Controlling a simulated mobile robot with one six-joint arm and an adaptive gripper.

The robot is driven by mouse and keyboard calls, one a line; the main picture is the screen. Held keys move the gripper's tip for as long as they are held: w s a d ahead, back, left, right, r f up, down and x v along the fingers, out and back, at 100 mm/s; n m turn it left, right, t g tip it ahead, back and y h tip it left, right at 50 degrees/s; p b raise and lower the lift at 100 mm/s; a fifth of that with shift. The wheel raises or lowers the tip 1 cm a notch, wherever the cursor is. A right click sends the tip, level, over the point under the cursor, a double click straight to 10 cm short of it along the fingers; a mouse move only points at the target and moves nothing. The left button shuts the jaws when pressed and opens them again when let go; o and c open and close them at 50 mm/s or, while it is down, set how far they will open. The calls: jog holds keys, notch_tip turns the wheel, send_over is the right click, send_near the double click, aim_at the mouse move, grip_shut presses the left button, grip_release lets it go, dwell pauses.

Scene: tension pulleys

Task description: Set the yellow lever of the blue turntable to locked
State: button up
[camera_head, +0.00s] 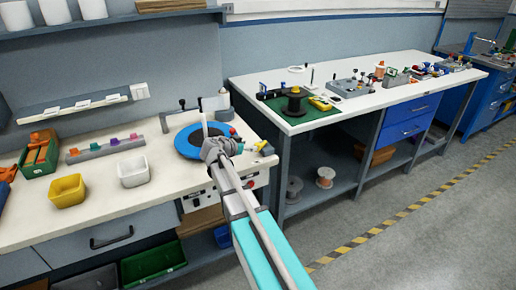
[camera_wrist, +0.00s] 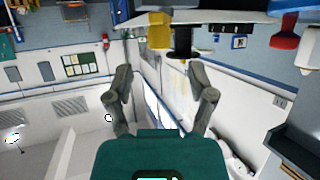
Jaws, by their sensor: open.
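The blue turntable (camera_head: 186,142) lies flat on the left bench, partly hidden behind my arm. My gripper (camera_head: 224,146) is in front of its right side in the head view. In the wrist view my gripper (camera_wrist: 163,92) has its two fingers spread with nothing between them. A small yellow part (camera_head: 260,146) shows near the bench's right edge, right of my gripper. A yellow piece (camera_wrist: 160,30) also shows beyond the fingers in the upside-down wrist view, apart from them. I cannot tell for sure whether either is the lever, or its setting.
A red knob (camera_wrist: 285,40) and a black piece (camera_wrist: 183,42) are near the yellow piece. A yellow bin (camera_head: 67,191) and a white bin (camera_head: 133,172) stand on the left bench. A second bench (camera_head: 370,105) holds a green mat and several fixtures. The floor at right is clear.

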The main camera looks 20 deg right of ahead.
aim_at(256, 144)
jog(key=shift+b+x, duration=0.85)
jog(key=shift+x, duration=2.1)
jog(key=shift+r, duration=0.1)
grip_shut()
jog(key=shift+d, duration=0.1)
